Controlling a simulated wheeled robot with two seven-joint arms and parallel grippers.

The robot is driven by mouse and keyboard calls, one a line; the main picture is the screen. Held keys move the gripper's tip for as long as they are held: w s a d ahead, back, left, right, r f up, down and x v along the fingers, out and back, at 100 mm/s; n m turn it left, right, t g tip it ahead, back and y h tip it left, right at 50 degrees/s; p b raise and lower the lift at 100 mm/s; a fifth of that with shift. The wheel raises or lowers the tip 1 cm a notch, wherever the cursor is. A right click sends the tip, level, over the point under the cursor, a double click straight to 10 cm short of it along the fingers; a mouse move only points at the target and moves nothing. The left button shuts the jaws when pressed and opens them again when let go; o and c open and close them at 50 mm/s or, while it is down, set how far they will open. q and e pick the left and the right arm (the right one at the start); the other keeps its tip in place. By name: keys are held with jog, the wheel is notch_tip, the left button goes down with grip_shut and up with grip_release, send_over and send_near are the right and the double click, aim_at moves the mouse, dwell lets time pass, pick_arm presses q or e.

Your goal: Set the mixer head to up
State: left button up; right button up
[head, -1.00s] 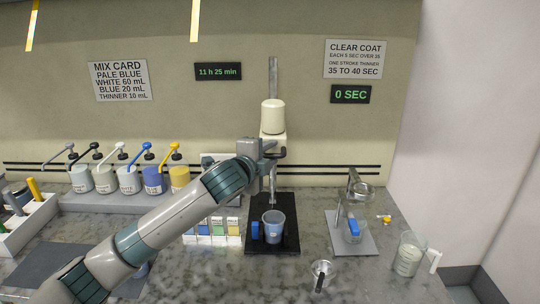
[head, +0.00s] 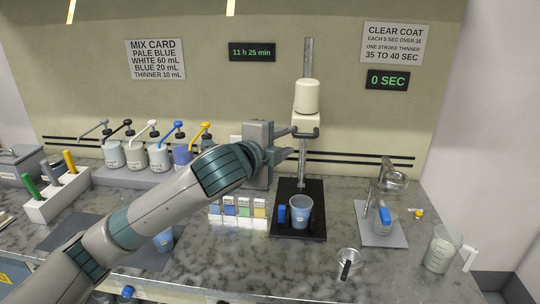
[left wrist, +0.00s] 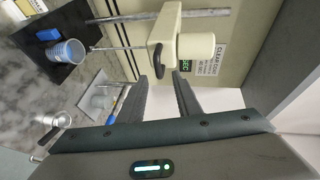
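The mixer has a cream head (head: 306,98) high on a metal post above a black base (head: 314,230); the head also shows in the left wrist view (left wrist: 196,46). Its shaft hangs down toward a blue cup (head: 301,212) on the base. The shaft's lower end appears just above the cup's rim. A dark handle loop (left wrist: 158,62) sticks out from the head's lower bracket. My left gripper (head: 284,155) is beside the mixer, just below and left of the handle. In the left wrist view its fingers (left wrist: 163,92) are apart and empty, with the handle beyond their tips. My right gripper is out of view.
A stand with a cup on a grey plate (head: 372,235), a strainer (head: 348,258) and a clear jug (head: 440,250) are to the right.

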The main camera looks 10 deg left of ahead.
pick_arm(q)
jog(key=b+v, duration=0.1)
jog(key=v, duration=0.6)
jog(key=shift+b, duration=0.4)
jog(key=shift+a, duration=0.1)
